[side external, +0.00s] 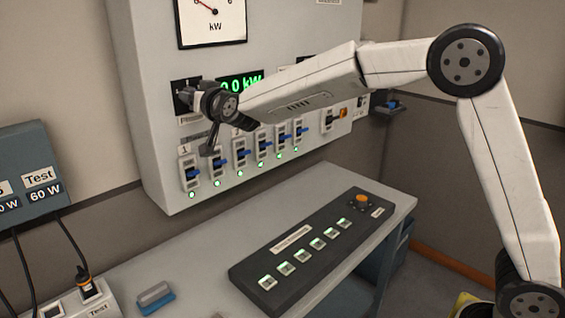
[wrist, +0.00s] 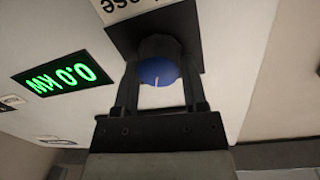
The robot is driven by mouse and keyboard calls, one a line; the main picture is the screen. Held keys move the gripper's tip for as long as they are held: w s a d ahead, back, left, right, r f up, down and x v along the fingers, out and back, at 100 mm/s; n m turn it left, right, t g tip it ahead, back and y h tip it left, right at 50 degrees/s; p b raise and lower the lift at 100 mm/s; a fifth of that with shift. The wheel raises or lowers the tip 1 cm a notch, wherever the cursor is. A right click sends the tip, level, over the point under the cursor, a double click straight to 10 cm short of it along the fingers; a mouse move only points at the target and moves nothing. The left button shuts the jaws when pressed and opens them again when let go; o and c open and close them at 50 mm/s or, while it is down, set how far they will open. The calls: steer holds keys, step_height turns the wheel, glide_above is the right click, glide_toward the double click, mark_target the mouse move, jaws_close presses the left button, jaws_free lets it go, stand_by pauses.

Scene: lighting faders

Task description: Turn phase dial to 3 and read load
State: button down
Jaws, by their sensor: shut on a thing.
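The phase dial (wrist: 157,72) has a blue face with a white mark, which points toward the bottom of the upside-down wrist view. My gripper (wrist: 160,88) has a finger on each side of it and is shut on it. In the side view my gripper (side external: 190,97) is at the panel's left part and hides most of the dial. Its position numbers cannot be read. The green load display (wrist: 58,78) reads 0.0 kW; in the side view the display (side external: 242,84) is partly covered by my arm. The kW needle meter (side external: 212,14) has its red needle at the left.
Several blue-levered breakers (side external: 240,155) with green lights line the panel below my gripper. A desk holds a black console (side external: 300,250) with lit buttons and an orange knob. A blue-and-grey block (side external: 155,297) and a test box (side external: 92,296) with cables are at lower left.

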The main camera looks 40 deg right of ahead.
steer(key=m, duration=0.6)
steer(key=shift+d+y, duration=0.15)
steer(key=shift+y, duration=0.15)
steer(key=shift+m, duration=0.3)
steer(key=shift+c, duration=0.7)
jaws_free()
steer(key=shift+s, duration=0.1)
steer(key=s, duration=0.7)
steer(key=shift+s+r, duration=0.25)
steer(key=shift+s, duration=0.05)
